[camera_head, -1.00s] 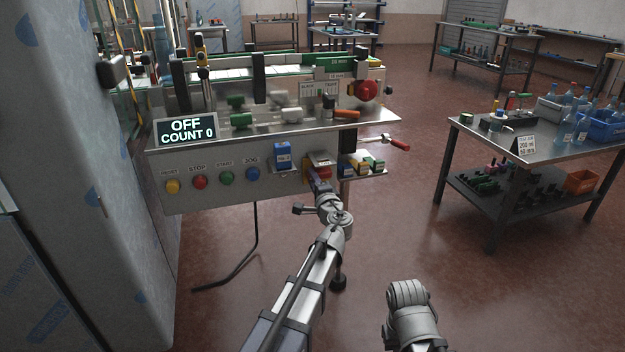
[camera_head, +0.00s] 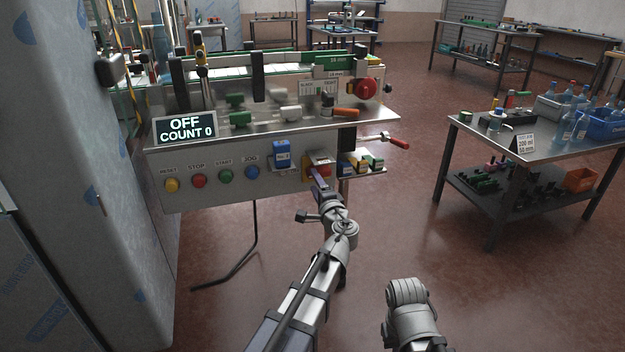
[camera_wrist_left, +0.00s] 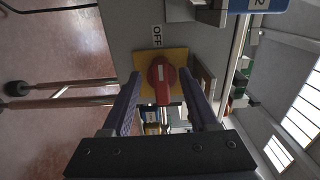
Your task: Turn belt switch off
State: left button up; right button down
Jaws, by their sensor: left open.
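The belt switch (camera_wrist_left: 161,78) is a red rotary knob on a yellow plate, with an OFF label (camera_wrist_left: 156,37) beside it. In the left wrist view its grip bar lines up roughly with that label. In the head view the switch (camera_head: 318,171) sits at the right of the machine's front panel, partly hidden by my gripper. My left gripper (camera_head: 319,181) is open in front of it, its two fingers on either side of the knob in the wrist view; I cannot tell whether they touch it. The display (camera_head: 185,128) reads OFF, COUNT 0. My right gripper is not in view.
Reset, stop, start and jog buttons (camera_head: 199,181) line the panel to the left. A blue box (camera_head: 282,154) is beside the switch, and a small shelf with boxes (camera_head: 362,163) is to the right. A table with bottles (camera_head: 545,148) stands farther right, with open floor between.

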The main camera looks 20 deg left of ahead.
pick_arm(q)
jog(key=v, duration=0.4)
jog(key=shift+s, duration=0.1)
jog(key=s+d+f+n+g+h, duration=0.2)
jog(key=s+f+n+g, duration=0.5)
jog(key=s+f, duration=0.5)
jog(key=s+d+f+g+h, duration=0.35)
jog(key=s+d+f, duration=0.2)
jog(key=s, duration=0.25)
jog(key=s+d+f+g+h, duration=0.3)
jog(key=s+d+f+g, duration=0.15)
jog(key=s+d, duration=0.35)
notch_tip(320, 180, up, 31)
jog(key=p, duration=3)
jog(key=shift+a+p, duration=0.3)
jog(key=shift+s+f, duration=0.15)
